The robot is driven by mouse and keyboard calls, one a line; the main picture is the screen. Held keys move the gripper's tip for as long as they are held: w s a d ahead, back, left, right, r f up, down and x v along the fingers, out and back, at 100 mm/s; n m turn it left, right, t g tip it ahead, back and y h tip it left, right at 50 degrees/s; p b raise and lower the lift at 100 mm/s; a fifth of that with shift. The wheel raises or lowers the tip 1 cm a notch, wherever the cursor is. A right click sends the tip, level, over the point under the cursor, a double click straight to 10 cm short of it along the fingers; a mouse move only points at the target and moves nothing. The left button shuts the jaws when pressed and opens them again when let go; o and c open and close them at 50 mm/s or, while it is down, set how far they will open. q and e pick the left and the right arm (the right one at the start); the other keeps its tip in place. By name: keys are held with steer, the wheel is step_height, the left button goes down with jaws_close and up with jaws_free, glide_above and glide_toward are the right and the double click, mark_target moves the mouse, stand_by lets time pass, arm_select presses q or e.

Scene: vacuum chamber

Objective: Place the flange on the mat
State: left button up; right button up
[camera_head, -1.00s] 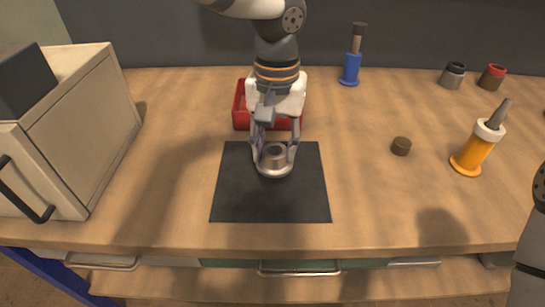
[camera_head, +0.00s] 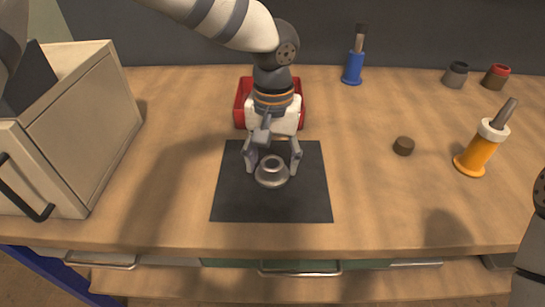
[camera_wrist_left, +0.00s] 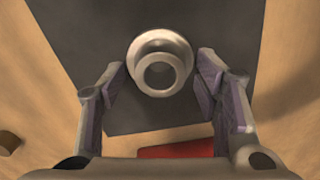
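The grey metal flange (camera_head: 272,172) rests upright on the black mat (camera_head: 235,203), near its middle. It also shows in the left wrist view (camera_wrist_left: 160,62), its round bore facing the camera. My left gripper (camera_head: 272,164) is open just behind and above the flange, with its fingers spread to either side and apart from it.
A red bin (camera_head: 240,112) stands behind the mat, partly hidden by my left arm. A beige box-shaped chamber (camera_head: 105,125) is at the left. A blue tool holder (camera_head: 353,68), an orange one (camera_head: 478,152), a small dark cap (camera_head: 403,146) and two jars (camera_head: 455,75) stand at the right.

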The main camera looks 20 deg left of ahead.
arm_select(q)
step_height(320, 180, up, 12)
steer(key=shift+r, duration=0.2)
